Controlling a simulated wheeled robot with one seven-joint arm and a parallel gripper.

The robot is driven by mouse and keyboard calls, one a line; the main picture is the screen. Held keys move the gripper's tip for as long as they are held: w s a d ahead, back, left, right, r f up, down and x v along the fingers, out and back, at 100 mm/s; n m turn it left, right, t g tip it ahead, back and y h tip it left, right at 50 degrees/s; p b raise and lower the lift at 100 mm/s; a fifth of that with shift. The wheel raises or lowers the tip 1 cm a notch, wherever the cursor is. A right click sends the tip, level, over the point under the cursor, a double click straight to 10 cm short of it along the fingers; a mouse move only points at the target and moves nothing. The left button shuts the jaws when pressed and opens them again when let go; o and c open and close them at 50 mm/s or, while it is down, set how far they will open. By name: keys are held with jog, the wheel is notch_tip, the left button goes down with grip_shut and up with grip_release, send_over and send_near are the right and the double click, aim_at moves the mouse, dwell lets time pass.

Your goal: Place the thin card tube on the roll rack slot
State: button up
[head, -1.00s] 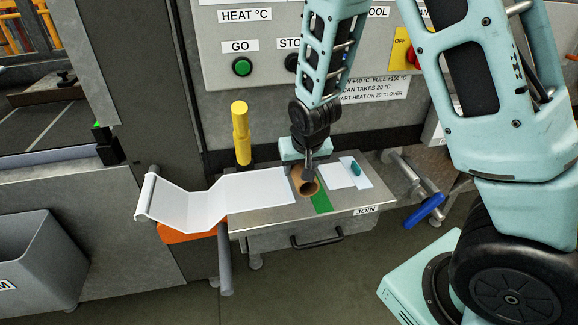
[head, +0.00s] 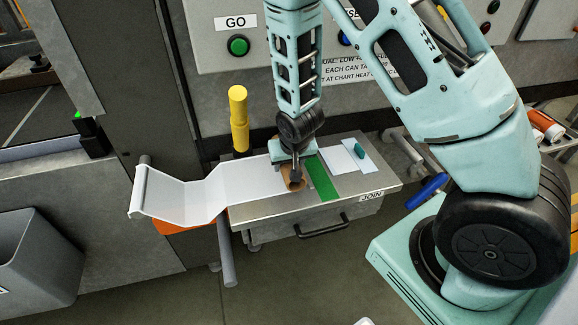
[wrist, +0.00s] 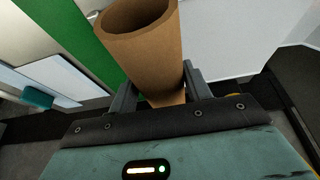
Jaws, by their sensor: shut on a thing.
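The brown card tube (head: 292,182) is in my gripper (head: 296,174), over the white sheet on the JOIN table, left of the green strip. In the wrist view the hollow tube (wrist: 148,60) stands between the two fingers of my gripper (wrist: 160,92), its open end toward the top. My gripper is shut on it. Whether the tube touches the table is hard to tell. At the right edge, partly behind my arm, several orange rolls (head: 545,125) lie on what may be the roll rack; no empty slot can be made out.
The JOIN table (head: 270,218) carries the white sheet (head: 245,182), the green strip (head: 322,180) and a small teal piece (head: 360,150). A yellow post (head: 239,118) stands behind it. A blue handle (head: 425,190) sticks out at its right. A grey bin (head: 35,250) is at left.

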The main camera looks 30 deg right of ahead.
jog(key=shift+f, duration=0.8)
jog(key=shift+f, duration=0.1)
jog(key=o, duration=1)
